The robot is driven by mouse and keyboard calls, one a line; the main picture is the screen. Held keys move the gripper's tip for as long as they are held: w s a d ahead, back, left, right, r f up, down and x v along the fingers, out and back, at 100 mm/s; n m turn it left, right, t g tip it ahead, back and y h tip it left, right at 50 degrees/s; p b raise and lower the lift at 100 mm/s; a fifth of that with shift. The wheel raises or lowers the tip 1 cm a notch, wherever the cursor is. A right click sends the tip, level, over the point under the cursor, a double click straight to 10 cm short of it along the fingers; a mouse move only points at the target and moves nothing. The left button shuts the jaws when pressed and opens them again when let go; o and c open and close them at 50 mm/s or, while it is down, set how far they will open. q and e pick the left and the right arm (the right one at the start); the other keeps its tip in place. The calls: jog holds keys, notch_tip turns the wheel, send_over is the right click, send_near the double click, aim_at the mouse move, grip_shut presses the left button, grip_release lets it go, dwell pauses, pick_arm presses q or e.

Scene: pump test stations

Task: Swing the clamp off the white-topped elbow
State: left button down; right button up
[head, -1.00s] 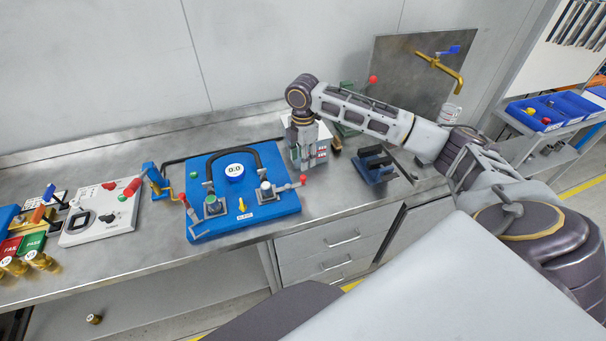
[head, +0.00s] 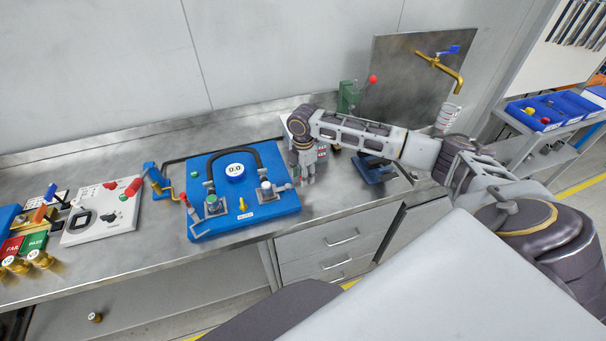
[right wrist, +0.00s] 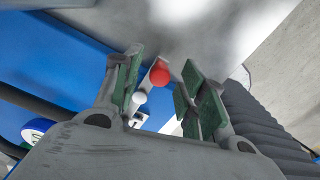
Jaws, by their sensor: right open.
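The white-topped elbow (head: 266,188) stands at the right of the blue test board (head: 207,165). Its grey clamp lever (head: 282,187) points right, towards my right gripper (head: 306,178). In the right wrist view my right gripper (right wrist: 163,88) is open, with green-padded fingers. I cannot tell whether a finger touches the ball. In the head view the gripper hides the ball. My left gripper is not in view.
A black hose (head: 262,153) arches behind a 0.0 gauge (head: 235,172). A blue stand (head: 376,168) sits right of my gripper. Bench steel is bare in front of it.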

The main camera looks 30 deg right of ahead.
grip_shut()
jog(key=shift+w, duration=0.1)
dwell(0.4)
